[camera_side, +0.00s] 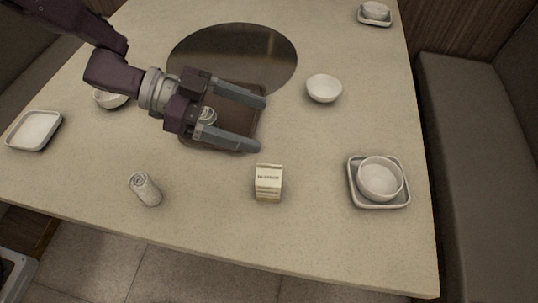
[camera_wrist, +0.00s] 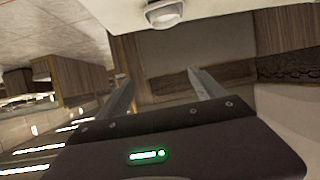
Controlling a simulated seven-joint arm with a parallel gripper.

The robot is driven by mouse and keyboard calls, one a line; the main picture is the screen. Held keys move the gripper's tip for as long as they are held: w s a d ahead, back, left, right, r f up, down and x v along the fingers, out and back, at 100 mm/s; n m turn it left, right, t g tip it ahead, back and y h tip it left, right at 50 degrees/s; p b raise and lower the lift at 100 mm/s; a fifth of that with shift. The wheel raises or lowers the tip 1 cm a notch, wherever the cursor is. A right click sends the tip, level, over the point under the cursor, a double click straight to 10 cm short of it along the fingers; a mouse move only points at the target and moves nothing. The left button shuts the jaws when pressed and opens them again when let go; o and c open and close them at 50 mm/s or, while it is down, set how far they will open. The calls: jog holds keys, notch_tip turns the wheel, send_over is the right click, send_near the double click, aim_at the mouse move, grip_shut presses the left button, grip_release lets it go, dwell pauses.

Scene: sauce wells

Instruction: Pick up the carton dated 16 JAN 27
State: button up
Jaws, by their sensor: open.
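A small cream carton (camera_side: 268,183) stands on the table, in front of the brown tray in the side view. A line of dark print shows on it, too small to read for sure. My gripper (camera_side: 258,124) is open and empty, above the brown tray, behind the carton and apart from it. In the wrist view my gripper (camera_wrist: 158,75) has its two fingers spread with nothing between them; the carton does not show there.
A bowl on a square dish (camera_side: 405,201) is at right, and a white bowl (camera_side: 323,88) behind. The brown tray (camera_side: 235,147) lies under my gripper, partly hidden. Table around the carton is clear.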

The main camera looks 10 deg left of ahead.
aim_at(269, 179)
notch_tip(269, 179, down, 17)
jog(key=shift+f, duration=0.1)
jog(key=x, duration=0.7)
jog(key=shift+w+f, duration=0.1)
jog(key=shift+f, duration=0.25)
jog(key=shift+r, duration=0.1)
grip_shut()
